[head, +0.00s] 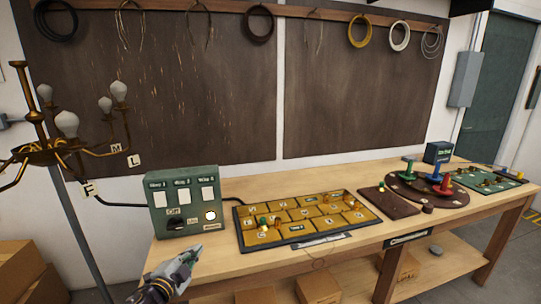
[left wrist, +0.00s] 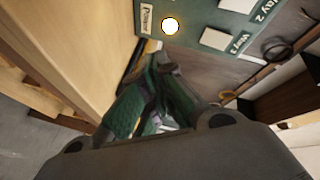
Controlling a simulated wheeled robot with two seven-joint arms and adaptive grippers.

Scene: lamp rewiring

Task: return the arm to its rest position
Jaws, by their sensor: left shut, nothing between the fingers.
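My left gripper (head: 190,256) is at the front left of the workbench in the head view, just below and in front of the green switch box (head: 180,175). It is shut and empty. In the left wrist view its fingers (left wrist: 160,65) are together near the green box (left wrist: 232,15). The box carries three white switches, a dark knob and a glowing round button (head: 210,215), which also shows in the left wrist view (left wrist: 170,26). My right gripper is not in view.
A yellow compartment tray (head: 240,232) lies right of the box on the workbench (head: 350,255). Further right are a dark block (head: 388,203), a round board (head: 402,190) with coloured pegs, and a green board (head: 514,182). A chandelier (head: 45,150) hangs at the left.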

